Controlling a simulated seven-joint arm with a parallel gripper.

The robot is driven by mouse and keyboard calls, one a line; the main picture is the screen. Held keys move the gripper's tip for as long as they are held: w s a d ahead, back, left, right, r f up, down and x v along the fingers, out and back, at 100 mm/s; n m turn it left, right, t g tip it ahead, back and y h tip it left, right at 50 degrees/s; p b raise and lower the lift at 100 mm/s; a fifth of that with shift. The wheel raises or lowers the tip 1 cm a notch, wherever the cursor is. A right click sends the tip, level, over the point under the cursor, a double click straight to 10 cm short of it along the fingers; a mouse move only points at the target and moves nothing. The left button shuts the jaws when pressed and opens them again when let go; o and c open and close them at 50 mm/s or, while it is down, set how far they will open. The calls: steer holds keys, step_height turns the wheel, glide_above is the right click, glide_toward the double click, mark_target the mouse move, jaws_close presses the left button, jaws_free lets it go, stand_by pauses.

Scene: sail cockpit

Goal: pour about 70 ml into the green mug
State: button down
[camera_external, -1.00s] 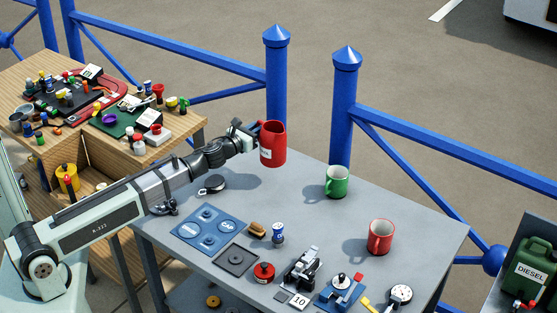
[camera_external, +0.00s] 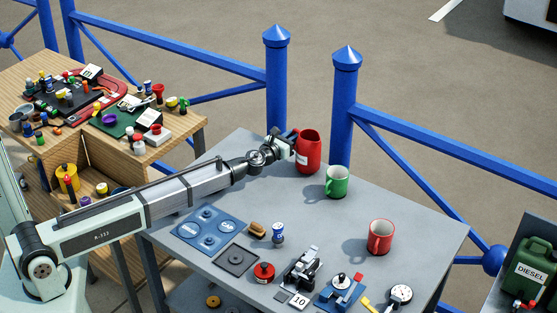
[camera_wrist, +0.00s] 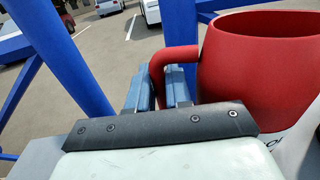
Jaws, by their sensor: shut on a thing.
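The green mug (camera_external: 338,182) stands upright on the grey table, its handle toward the left. My gripper (camera_external: 290,139) is shut on the handle of a red jug (camera_external: 309,152) with a white label. The jug is held up just behind and left of the green mug, and looks upright or nearly so. In the wrist view, the gripper fingers (camera_wrist: 160,88) close around the red handle, and the jug's body (camera_wrist: 255,75) fills the right side. The jug's contents are not visible. The green mug is out of the wrist view.
A red mug (camera_external: 381,237) stands on the grey table (camera_external: 270,195), right of the green mug. Blue plates (camera_external: 209,229), a blue can (camera_external: 278,233), a red tin (camera_external: 263,273) and small instruments line the front. Blue railing posts (camera_external: 343,110) rise behind the table.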

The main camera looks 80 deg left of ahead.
mark_target(307, 131)
stand_by(0.3)
steer(key=shift+w+d+r+m, duration=0.15)
steer(key=shift+d+r+m, duration=0.15)
steer(key=shift+r+m, duration=0.25)
steer(key=shift+w+d+r+m, duration=0.15)
steer(key=shift+d+r+m, duration=0.15)
steer(key=shift+r+m, duration=0.25)
steer(key=shift+w+d+r+m+t, duration=0.35)
steer(key=shift+d+r+m, duration=0.3)
steer(key=shift+m, duration=0.25)
steer(key=d+m, duration=0.1)
steer(key=w+d+r+m, duration=0.1)
steer(key=d+r+m+t, duration=0.1)
steer(key=m, duration=0.1)
steer(key=shift+w+d+r, duration=0.1)
steer(key=shift+w+d, duration=0.05)
steer(key=shift+w, duration=0.2)
steer(key=w+d+r+m+t, duration=0.1)
steer(key=d+r+m, duration=0.2)
steer(key=r+m, duration=0.2)
steer(key=shift+w+d+m+h, duration=0.15)
steer(key=shift+w+m+h, duration=0.25)
steer(key=shift+m, duration=0.4)
steer(key=shift+w+d+r+m+t, duration=0.15)
steer(key=shift+d+r+m+t, duration=0.1)
steer(key=shift+d+r+m, duration=0.25)
steer(key=shift+w+d+r+m+h, duration=0.3)
steer(key=shift+w+d+m, duration=0.1)
steer(key=shift+d+m, duration=0.2)
